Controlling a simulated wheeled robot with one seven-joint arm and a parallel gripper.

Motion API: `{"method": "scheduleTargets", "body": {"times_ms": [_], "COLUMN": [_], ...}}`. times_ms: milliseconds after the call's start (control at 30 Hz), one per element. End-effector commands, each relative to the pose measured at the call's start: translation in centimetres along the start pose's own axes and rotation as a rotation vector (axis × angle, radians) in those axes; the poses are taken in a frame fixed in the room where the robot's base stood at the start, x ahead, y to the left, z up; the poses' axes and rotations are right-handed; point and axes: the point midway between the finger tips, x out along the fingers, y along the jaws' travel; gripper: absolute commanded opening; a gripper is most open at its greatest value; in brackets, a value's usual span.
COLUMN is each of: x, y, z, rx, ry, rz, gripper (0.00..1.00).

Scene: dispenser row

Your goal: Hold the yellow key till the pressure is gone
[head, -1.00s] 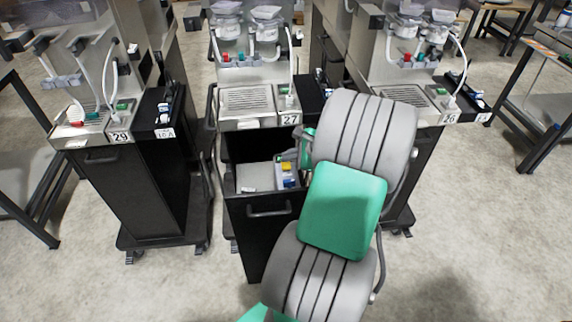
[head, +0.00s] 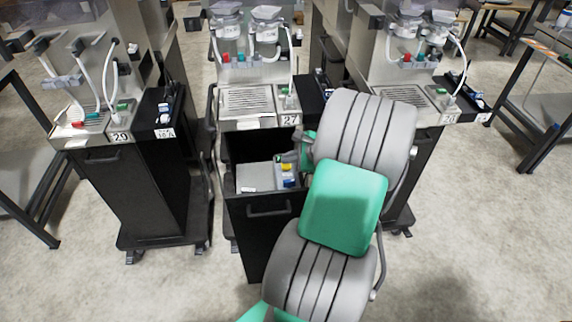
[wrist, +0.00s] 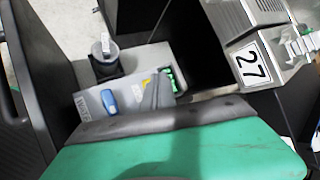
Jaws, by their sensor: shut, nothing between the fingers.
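The yellow key (head: 287,167) sits on a small grey panel inside the open black cabinet of station 27, behind a blue key (head: 288,182). In the wrist view the yellow key (wrist: 146,83) shows only in part, at the left edge of my gripper's fingers (wrist: 160,80), with the blue key (wrist: 109,100) further left. My gripper is shut and empty. Its tip is close to the yellow key; I cannot tell whether they touch. In the head view my arm hides most of the gripper. I see no pressure reading.
A green part (wrist: 172,79) lies just right of the fingers. A dark cylinder with a grey top (wrist: 104,52) stands behind the panel. The cabinet front (head: 268,225) and the drip tray (head: 247,101) above bound the opening. Stations 29 (head: 120,138) and 26 (head: 449,118) stand either side.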

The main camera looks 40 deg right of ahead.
Motion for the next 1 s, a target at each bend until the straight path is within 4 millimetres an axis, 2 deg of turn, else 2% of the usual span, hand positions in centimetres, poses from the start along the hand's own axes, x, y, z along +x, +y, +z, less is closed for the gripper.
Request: {"method": "scheduleTargets", "body": {"times_ms": [1000], "x": [0.77], "y": [0.57], "z": [-0.57], "rx": [0.001], "ry": [0.000], "rz": [0.000], "gripper": [0.00]}}
